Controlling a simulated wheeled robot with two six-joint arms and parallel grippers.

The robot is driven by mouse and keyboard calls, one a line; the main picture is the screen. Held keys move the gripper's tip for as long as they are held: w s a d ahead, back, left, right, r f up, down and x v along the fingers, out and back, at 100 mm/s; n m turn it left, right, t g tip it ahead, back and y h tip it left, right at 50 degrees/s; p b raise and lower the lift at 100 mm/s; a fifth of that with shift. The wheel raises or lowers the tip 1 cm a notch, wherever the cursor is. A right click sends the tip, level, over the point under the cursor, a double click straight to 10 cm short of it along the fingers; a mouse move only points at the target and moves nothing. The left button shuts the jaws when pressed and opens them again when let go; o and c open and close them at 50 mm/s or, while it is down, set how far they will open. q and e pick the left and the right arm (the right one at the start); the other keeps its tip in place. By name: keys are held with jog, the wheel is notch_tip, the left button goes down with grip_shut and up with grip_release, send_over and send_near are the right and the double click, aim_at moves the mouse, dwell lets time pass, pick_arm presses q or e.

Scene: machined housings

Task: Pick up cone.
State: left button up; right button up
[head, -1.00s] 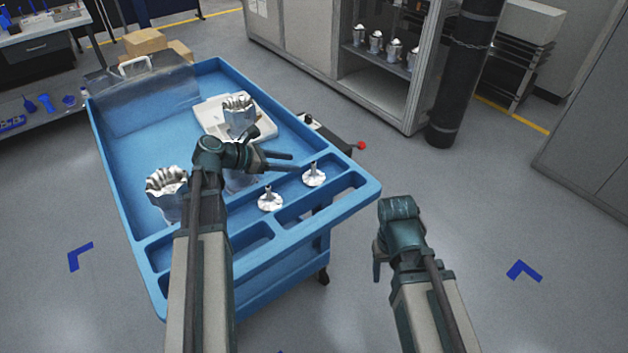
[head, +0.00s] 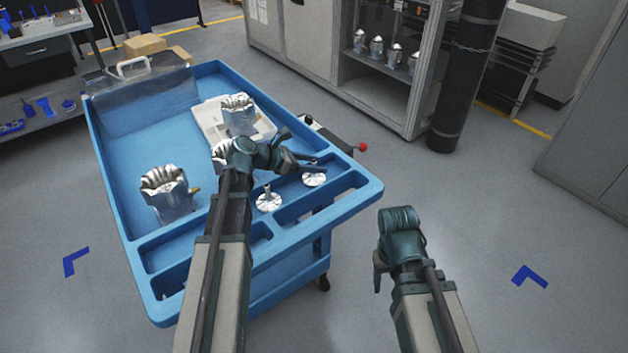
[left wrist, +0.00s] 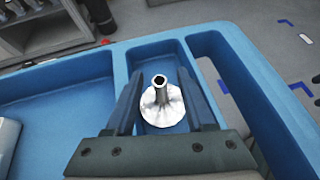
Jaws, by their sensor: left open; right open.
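Two silver cones, each a round flanged base with a thin upright stem, stand in the blue cart's front compartments. The farther cone (head: 314,178) is partly covered by my left gripper (head: 308,164). In the left wrist view a cone (left wrist: 161,108) shows its hollow stem top, between the two open fingers of my left gripper (left wrist: 158,100). I cannot tell whether the fingers touch it. The nearer cone (head: 268,202) stands to the left of it. My right gripper (head: 378,280) is open and empty, over the floor right of the cart.
The blue cart (head: 112,180) has raised rims and compartment dividers. Silver fluted housings (head: 168,195) stand in its main tray, one on a white tray (head: 206,116). A clear panel (head: 150,98) stands at the back. A cabinet (head: 350,75) with more housings is behind. Floor at right is clear.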

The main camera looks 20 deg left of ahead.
pick_arm(q)
grip_shut()
jog(key=shift+r, duration=0.1)
dwell(0.5)
